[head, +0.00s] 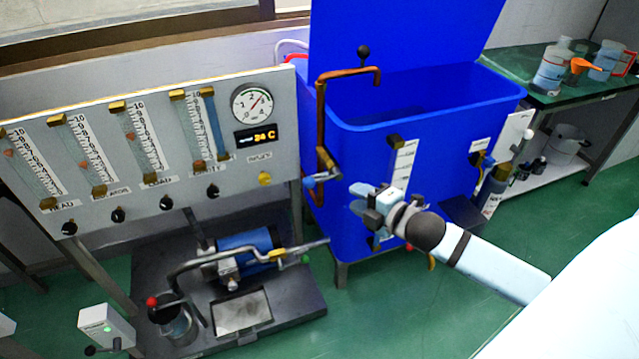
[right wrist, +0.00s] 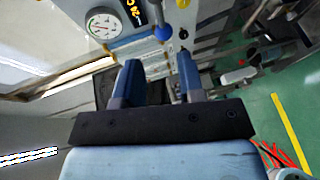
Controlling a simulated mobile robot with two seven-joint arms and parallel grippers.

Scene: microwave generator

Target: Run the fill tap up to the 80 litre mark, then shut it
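The blue tank (head: 450,120) stands at the middle with its lid raised. A copper fill pipe (head: 321,110) climbs its left side and bends over the rim. The fill tap's blue handle (head: 310,182) is low on this pipe. It appears to be the blue knob (right wrist: 164,33) in the right wrist view, beyond my fingertips. A white level scale (head: 404,165) is on the tank's front; its marks are too small to read, and the water level is unclear. My right gripper (head: 362,195) is open and empty, just right of the handle, apart from it. My left gripper is out of view.
A grey flow-meter panel (head: 225,165) with a round gauge (head: 252,104) stands left of the tank. A blue pump (head: 245,250) is on a dark base below. A green bench (head: 590,85) with bottles is at the right. Green floor is clear before the tank.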

